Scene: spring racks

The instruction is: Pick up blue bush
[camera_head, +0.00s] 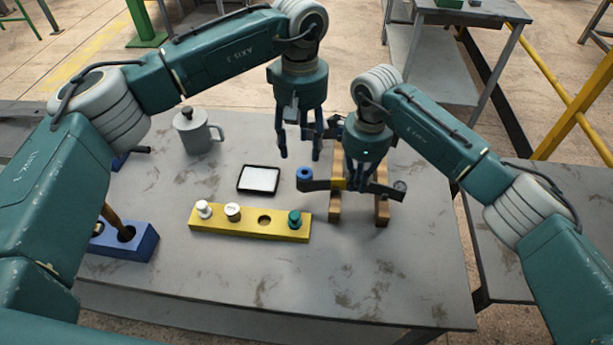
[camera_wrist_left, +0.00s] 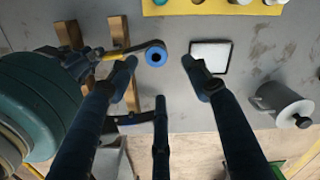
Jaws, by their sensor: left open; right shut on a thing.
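The blue bush (camera_head: 304,173) is a small ring at the left end of a dark leaf spring (camera_head: 322,185) with a yellow middle band. It also shows in the left wrist view (camera_wrist_left: 156,54), between the fingertips. I cannot tell how deep it sits in the spring's eye. My left gripper (camera_head: 300,152) is open and empty, pointing down just above and behind the bush, apart from it. My right gripper (camera_head: 362,180) is shut on the spring near its middle; its fingers partly hide the spring.
Two wooden rails (camera_head: 382,208) lie under the spring. A yellow holder (camera_head: 248,227) in front carries two white bushes, an empty hole and a green bush (camera_head: 295,218).

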